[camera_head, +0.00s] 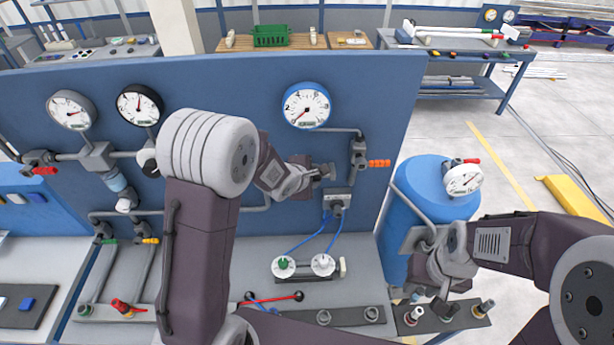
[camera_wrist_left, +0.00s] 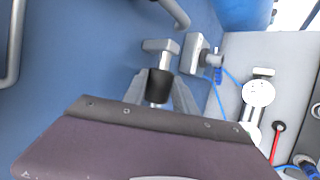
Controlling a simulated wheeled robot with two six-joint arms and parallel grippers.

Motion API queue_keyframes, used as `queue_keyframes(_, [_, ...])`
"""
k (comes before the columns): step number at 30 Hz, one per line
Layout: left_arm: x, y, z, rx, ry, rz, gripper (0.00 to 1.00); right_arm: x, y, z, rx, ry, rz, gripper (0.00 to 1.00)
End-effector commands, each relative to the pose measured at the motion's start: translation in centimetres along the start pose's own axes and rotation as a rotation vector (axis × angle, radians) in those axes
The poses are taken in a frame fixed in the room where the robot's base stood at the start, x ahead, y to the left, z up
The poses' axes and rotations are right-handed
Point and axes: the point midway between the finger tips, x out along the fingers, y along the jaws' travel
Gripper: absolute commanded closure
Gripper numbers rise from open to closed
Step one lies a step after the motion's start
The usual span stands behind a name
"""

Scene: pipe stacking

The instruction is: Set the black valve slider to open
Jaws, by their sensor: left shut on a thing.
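The black valve slider (camera_wrist_left: 160,83) is a dark sleeve on a light rod, shown in the left wrist view just in front of a grey pipe fitting. My left gripper (camera_wrist_left: 160,97) has one finger on each side of the sleeve and is shut on it. In the head view my left gripper (camera_head: 321,173) reaches the blue panel (camera_head: 250,85) below the blue-rimmed gauge (camera_head: 306,105); the slider is mostly hidden there. My right gripper (camera_head: 425,285) hangs in front of the blue tank (camera_head: 405,225); its finger gap is unclear.
An orange-handled valve (camera_head: 378,163) is right of my left gripper. A grey connector (camera_head: 337,200) with blue hoses sits below it. A red-handled gauge (camera_head: 463,180) tops the tank. Capped fittings (camera_head: 450,311) line the front edge.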

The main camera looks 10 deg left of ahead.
Motion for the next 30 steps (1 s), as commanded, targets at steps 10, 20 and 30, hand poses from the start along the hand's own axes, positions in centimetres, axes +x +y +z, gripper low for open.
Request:
queue_keyframes(10, [0.0,0.1,0.2,0.002,-0.005,0.002,0.58,0.0,0.0,0.0,0.0,0.0,0.0,0.64])
queue_keyframes(20, [-1.8,0.1,0.2,0.003,-0.004,0.004,0.58,0.1,0.0,0.0,0.0,0.0,0.0,0.64])
queue_keyframes(30, [-8.2,0.3,0.4,0.004,-0.004,0.004,0.58,-1.0,0.0,-0.1,0.0,0.0,0.0,0.64])
